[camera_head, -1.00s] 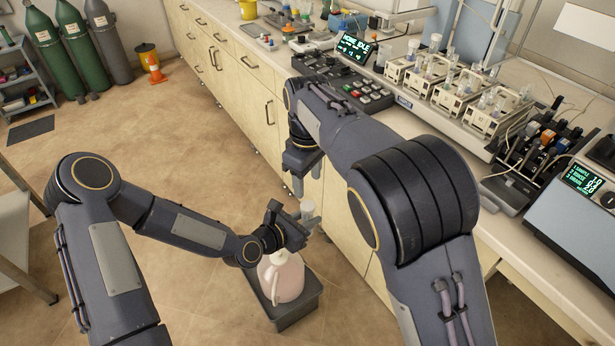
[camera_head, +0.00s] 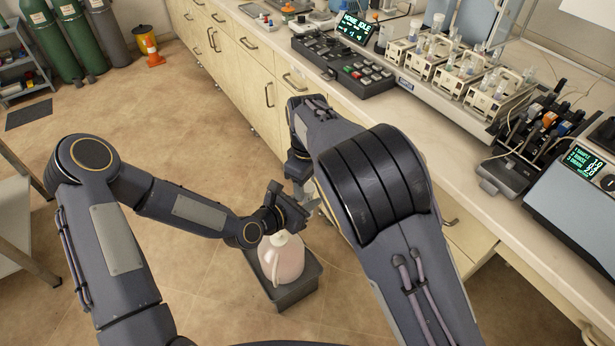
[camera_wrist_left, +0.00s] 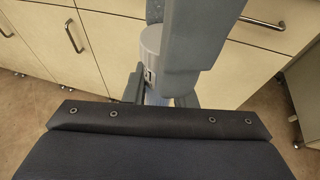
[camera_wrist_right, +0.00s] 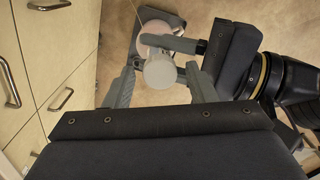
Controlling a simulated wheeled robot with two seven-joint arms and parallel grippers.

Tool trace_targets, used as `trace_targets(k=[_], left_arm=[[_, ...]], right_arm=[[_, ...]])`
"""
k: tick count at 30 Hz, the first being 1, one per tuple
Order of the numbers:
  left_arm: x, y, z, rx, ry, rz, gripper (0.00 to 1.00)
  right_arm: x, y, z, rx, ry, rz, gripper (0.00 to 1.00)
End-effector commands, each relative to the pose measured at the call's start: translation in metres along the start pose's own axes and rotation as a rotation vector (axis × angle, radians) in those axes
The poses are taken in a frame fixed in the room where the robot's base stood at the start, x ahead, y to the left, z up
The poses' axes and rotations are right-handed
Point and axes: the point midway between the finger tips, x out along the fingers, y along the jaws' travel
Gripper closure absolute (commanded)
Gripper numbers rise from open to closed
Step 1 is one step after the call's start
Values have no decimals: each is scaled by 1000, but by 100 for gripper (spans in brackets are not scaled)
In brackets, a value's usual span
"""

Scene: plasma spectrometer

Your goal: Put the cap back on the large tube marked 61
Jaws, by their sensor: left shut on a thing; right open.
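The large tube (camera_wrist_left: 155,96) is held upright by my left gripper (camera_wrist_left: 158,86), which is shut on it. A small dark mark shows on its label, too small to read surely. A pale cylindrical cap (camera_wrist_left: 151,40) is at the tube's top; I cannot tell how firmly it sits. In the right wrist view the cap (camera_wrist_right: 160,72) shows as a pale round top between the fingers of my right gripper (camera_wrist_right: 160,82), which is open around or just above it. In the head view my right gripper (camera_head: 300,188) is close to my left gripper (camera_head: 304,205), and my right arm hides most of the tube.
A pinkish jug (camera_head: 283,260) stands in a grey bin (camera_head: 300,292) on the floor below the grippers. Wooden cabinets (camera_head: 258,95) run alongside. The counter above holds tube racks (camera_head: 448,75), a control panel (camera_head: 345,68) and instruments. Floor to the left is open.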

Motion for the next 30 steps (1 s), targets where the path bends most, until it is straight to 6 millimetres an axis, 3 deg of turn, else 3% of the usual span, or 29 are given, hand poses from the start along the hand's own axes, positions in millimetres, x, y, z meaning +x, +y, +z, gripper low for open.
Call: trace_targets(k=[5, 16, 23, 26, 30], left_arm=[[0, 0, 0, 0, -1, 0, 100], [0, 0, 0, 0, 0, 0, 100], [0, 0, 0, 0, 0, 0, 100], [0, 0, 0, 0, 0, 0, 100], [0, 0, 0, 0, 0, 0, 100]], right_arm=[[0, 0, 0, 0, 0, 0, 49], [0, 0, 0, 0, 0, 1, 97], [0, 0, 0, 22, 0, 1, 98], [0, 0, 0, 137, 0, 1, 98], [0, 0, 0, 433, 1, 1, 98]])
